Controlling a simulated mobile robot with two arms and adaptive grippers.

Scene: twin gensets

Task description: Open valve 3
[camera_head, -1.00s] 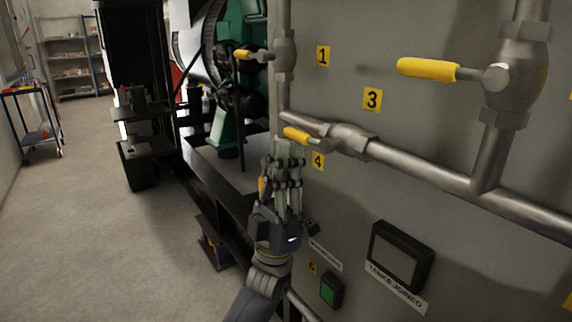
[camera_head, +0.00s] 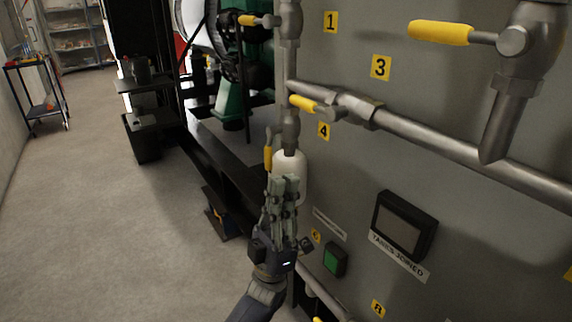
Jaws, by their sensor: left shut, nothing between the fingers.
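A yellow plate marked 3 (camera_head: 380,67) is on the grey panel, just above the horizontal pipe. The valve nearest below it (camera_head: 348,108) sits on that pipe, and its yellow handle (camera_head: 302,103) points left, roughly along the pipe. Another valve, with a large yellow handle (camera_head: 440,32) pointing left, is right of the plate on an upright pipe. My left gripper (camera_head: 284,184) is shut and empty, pointing up, below the horizontal pipe and apart from its handle in the picture. My right gripper is out of view.
A lower valve with a hanging yellow handle (camera_head: 268,158) is close above my left gripper, near plate 4 (camera_head: 323,130). Valve 1's handle (camera_head: 248,20) is at the upper left. A screen (camera_head: 401,224) and green button (camera_head: 334,260) are at the right. Open floor (camera_head: 120,240) lies left.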

